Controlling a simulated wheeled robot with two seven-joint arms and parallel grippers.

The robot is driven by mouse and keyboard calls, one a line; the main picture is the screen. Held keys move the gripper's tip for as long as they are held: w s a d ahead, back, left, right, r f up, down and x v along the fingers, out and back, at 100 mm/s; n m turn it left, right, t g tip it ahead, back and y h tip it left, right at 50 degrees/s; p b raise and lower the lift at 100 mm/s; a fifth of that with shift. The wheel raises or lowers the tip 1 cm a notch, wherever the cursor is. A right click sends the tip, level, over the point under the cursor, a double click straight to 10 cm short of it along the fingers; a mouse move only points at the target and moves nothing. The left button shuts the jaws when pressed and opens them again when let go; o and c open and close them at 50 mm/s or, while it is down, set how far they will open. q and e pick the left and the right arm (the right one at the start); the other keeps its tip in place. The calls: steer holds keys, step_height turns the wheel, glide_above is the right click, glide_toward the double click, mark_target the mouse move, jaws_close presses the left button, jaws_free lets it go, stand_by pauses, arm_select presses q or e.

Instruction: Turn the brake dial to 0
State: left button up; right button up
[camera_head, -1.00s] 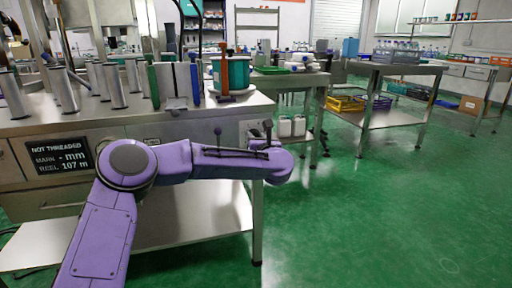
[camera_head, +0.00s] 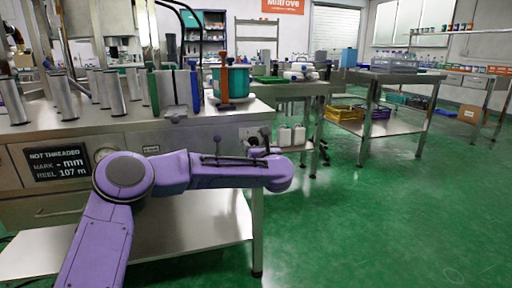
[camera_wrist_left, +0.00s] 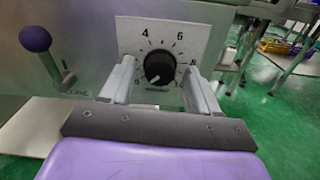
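The brake dial (camera_wrist_left: 159,68) is a round black knob on a white scale plate (camera_wrist_left: 128,36), seen in the left wrist view. Marks 4, 6, 8 and 10 can be read around it. A pale pointer mark seems to lie at the knob's lower left; its exact reading is hard to tell. My left gripper (camera_wrist_left: 160,76) is open, with one pale finger on each side of the knob and gaps visible between. In the head view my purple left arm reaches across the bench front, and its end hides most of the dial area. My right gripper is not in view.
A lever with a purple ball (camera_wrist_left: 35,38) stands left of the dial. A display (camera_head: 58,163) on the bench front reads "NOT THREADED", mark "- mm", reel 107 m. Metal rollers (camera_head: 65,97) and a teal reel (camera_head: 232,82) stand on the bench. Green floor at right is free.

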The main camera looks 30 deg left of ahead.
arm_select(q)
steer(key=p+v, duration=0.1)
steer(key=v, duration=0.9)
steer(key=shift+s+d+p, duration=0.15)
steer(key=shift+d+p, duration=0.05)
steer(key=shift+p, duration=0.2)
